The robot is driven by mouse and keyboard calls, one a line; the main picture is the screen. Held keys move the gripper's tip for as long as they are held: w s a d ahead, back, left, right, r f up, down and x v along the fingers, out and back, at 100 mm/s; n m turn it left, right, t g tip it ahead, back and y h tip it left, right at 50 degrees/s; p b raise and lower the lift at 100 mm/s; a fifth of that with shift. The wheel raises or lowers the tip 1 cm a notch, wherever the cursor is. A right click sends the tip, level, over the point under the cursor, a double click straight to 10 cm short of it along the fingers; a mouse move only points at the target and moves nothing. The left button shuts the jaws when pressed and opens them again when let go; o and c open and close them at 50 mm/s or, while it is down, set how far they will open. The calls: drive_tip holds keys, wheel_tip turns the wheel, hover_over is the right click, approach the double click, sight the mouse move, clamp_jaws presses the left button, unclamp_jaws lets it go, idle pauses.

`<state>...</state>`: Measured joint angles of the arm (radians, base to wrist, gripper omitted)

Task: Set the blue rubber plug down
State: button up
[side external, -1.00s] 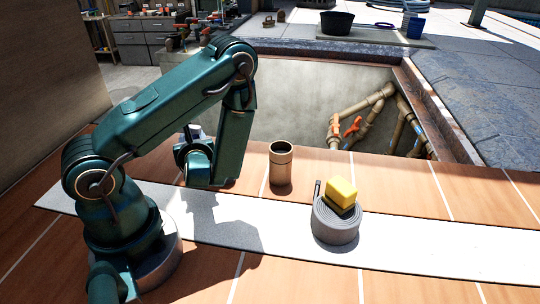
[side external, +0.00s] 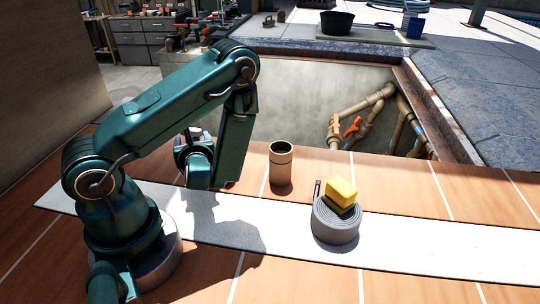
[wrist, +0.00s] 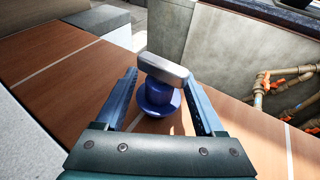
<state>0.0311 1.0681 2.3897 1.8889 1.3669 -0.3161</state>
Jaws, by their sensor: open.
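The blue rubber plug (wrist: 158,97) shows in the wrist view, a round blue body with a wide lower flange and a grey bar-shaped piece (wrist: 163,68) across its top. It appears upright on the brown plank surface (wrist: 66,75). My gripper (wrist: 162,77) is open, with one blue finger on each side of the plug. Whether either finger touches it is hard to tell.
A tan cylinder (side external: 281,165) stands right of my gripper. A grey coil (side external: 335,222) with a yellow sponge (side external: 342,191) on it sits farther right, on a pale strip (side external: 430,245). Behind is an open pit with pipes (side external: 362,106). The planks between are clear.

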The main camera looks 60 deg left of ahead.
drive_tip(key=v, duration=1.2)
